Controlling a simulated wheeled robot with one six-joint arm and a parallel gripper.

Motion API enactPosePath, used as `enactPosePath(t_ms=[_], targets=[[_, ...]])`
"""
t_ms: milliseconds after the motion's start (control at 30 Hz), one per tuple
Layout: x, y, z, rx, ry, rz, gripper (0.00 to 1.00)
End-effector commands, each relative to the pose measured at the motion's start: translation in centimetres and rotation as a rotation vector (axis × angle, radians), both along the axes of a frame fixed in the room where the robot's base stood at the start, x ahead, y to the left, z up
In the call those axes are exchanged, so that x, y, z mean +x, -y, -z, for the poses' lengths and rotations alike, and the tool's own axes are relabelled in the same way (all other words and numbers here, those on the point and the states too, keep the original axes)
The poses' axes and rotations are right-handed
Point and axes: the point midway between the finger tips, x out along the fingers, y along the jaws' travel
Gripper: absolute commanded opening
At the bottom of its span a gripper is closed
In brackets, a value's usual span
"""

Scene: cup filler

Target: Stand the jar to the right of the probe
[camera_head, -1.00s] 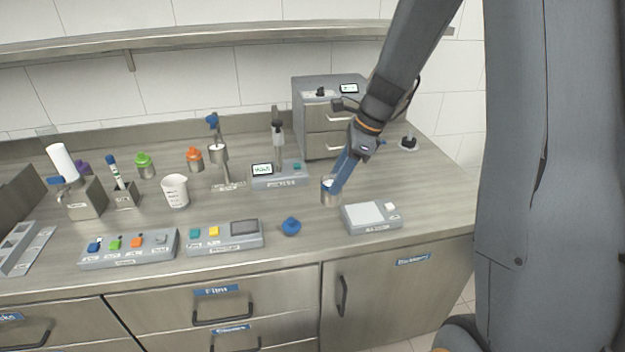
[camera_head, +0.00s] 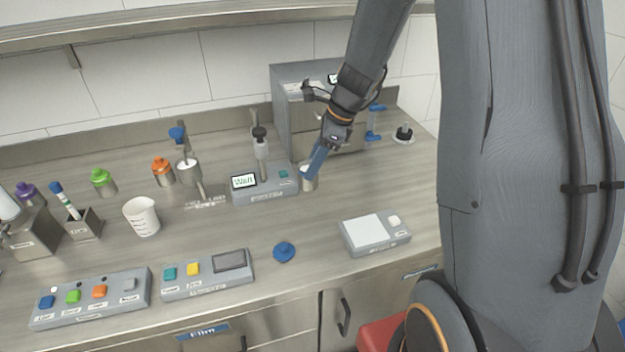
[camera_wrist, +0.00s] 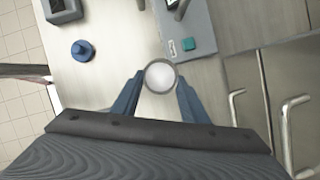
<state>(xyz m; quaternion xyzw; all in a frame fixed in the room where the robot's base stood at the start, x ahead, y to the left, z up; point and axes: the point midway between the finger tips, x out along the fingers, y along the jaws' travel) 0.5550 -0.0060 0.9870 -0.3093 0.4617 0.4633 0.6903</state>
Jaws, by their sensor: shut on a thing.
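The jar (camera_head: 309,181) is a small metal cup with white contents, open at the top. In the wrist view the jar (camera_wrist: 159,76) sits upright between my two blue fingertips. My gripper (camera_head: 313,172) is shut on it. The probe (camera_head: 261,150) is a dark-topped vertical rod on a grey base with a lit "Wait" screen and a teal button. The jar is just right of the base's right end, with little gap. The base also shows in the wrist view (camera_wrist: 196,22). Whether the jar's bottom touches the counter I cannot tell.
A grey drawer unit (camera_head: 290,112) stands close behind. A blue lid (camera_head: 284,252) and a scale (camera_head: 364,231) lie nearer the front. A stirrer stand (camera_head: 188,168), a white cup (camera_head: 142,216) and button panels (camera_head: 90,298) are to the left. Counter right of the jar is clear.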

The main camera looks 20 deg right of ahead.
Motion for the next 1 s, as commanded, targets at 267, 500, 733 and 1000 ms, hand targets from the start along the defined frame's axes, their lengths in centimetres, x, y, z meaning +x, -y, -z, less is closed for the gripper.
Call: enactPosePath(t_ms=[267,500,733,1000], targets=[[-0.1,0.1,2.6,0.0,-0.003,0.003,0.01],[-0.1,0.2,5.3,0.0,-0.001,0.004,0.01],[0.0,0.2,5.4,0.0,0.001,0.004,0.01],[0.0,0.2,5.7,0.0,0.001,0.004,0.53]])
